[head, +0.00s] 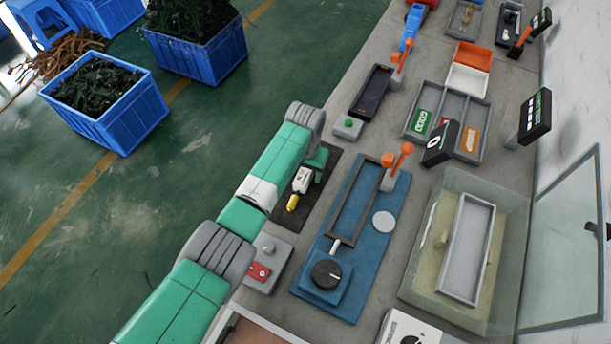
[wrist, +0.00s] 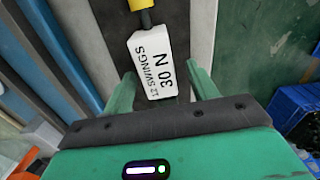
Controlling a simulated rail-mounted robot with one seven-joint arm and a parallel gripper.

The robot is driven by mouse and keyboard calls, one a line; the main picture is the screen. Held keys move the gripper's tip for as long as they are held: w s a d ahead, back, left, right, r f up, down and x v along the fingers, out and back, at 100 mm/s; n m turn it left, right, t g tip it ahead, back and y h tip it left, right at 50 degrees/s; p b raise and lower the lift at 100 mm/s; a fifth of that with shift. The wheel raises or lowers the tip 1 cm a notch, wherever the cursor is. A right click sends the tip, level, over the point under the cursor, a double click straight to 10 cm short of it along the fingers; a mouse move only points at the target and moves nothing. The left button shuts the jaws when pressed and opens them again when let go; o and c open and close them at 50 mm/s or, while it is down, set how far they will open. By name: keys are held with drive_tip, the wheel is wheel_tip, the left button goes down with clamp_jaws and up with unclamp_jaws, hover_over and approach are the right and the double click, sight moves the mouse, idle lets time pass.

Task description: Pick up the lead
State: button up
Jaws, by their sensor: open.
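A yellow piece (head: 292,202) and a white block (head: 302,180) lie on a dark mat (head: 277,217), close to my gripper (head: 316,170). In the wrist view the yellow piece (wrist: 141,4) is cut off by the top edge, and a short black cord (wrist: 146,19) runs from it to the white block (wrist: 152,62). The block is printed "30 N" and "12 SWINGS". I cannot tell how much of this is the lead. My gripper (wrist: 162,76) is open, its green fingers apart on either side of the block's lower part. Contact cannot be told.
Right of the mat is a blue fixture (head: 345,255) with a black knob and an orange-handled lever. A grey box with a red label (head: 260,272) sits at the near end. A glass tank (head: 420,265) stands farther right. Blue crates (head: 110,110) stand on the green floor.

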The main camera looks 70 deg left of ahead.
sight(306, 171)
drive_tip(key=c, duration=1.1)
wheel_tip(306, 171, up, 10)
drive_tip(key=p, duration=0.3)
